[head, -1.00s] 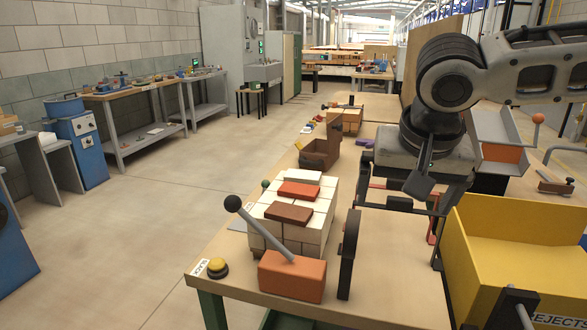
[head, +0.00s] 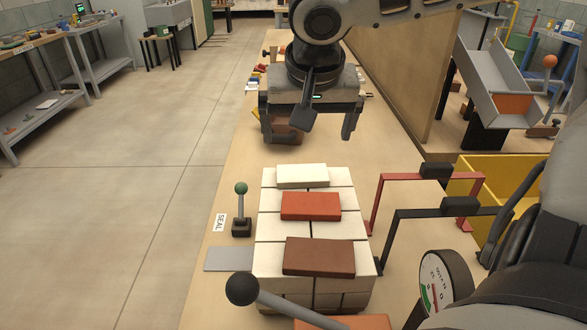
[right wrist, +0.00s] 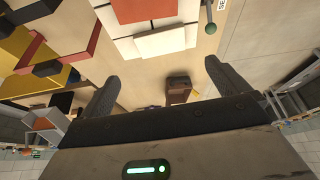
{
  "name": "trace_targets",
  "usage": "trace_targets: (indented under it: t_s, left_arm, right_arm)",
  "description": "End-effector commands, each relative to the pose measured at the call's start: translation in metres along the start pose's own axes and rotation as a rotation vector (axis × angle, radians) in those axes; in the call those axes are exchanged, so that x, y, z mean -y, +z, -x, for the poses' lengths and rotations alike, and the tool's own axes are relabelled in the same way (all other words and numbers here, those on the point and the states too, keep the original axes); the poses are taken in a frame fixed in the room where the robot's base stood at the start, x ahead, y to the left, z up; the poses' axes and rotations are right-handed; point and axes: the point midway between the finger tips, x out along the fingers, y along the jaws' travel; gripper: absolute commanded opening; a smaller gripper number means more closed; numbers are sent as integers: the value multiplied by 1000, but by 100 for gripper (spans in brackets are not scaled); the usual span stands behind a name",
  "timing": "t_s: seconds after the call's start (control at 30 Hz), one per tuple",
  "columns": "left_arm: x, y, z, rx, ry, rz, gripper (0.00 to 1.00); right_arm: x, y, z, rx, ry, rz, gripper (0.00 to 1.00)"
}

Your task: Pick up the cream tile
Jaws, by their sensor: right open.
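The cream tile (head: 302,176) lies flat at the far end of the top of a stack of white blocks (head: 285,228). A red-orange tile (head: 311,206) and a brown tile (head: 319,257) lie nearer on the same stack. My right gripper (head: 307,132) is open and empty, pointing down, above and beyond the cream tile, apart from it. In the right wrist view the cream tile (right wrist: 160,42) shows ahead of the open fingers (right wrist: 164,84), with the red tile above it in the picture. My left gripper is not in view.
A green-knobbed lever (head: 241,210) stands left of the stack; a black-knobbed lever (head: 241,289) is in front. Red and black bracket frames (head: 420,190) and a dial gauge (head: 437,285) are at right. A brown bin (head: 281,128) sits beyond, partly behind my gripper.

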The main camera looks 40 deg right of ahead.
Motion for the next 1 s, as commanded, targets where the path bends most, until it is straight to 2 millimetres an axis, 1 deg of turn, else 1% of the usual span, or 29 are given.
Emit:
trace_targets:
  t_s: [0.03, 0.1, 0.2, 0.3, 0.53, 0.7, 0.8, 0.9, 1.0]
  left_arm:
    - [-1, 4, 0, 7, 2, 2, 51]
    - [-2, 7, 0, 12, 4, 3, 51]
    - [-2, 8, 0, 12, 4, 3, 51]
    - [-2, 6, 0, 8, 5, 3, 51]
    - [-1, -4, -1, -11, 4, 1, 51]
    - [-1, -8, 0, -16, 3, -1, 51]
    - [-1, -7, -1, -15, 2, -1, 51]
    - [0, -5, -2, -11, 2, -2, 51]
    - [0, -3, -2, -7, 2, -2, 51]
  right_arm:
    - [-1, 1, -14, 6, 4, 0, 100]
    - [-1, 1, -29, 5, 4, 0, 100]
    - [-1, 2, -48, 5, 3, 1, 100]
    - [0, 0, -61, 2, 2, -1, 100]
    - [0, 0, -76, 3, 2, -1, 100]
    - [0, -1, -102, 5, 5, 0, 100]
    - [0, -1, -115, 2, 3, 0, 100]
    - [1, -1, -121, 1, 2, 0, 100]
    - [1, -2, -122, -1, 0, 0, 100]
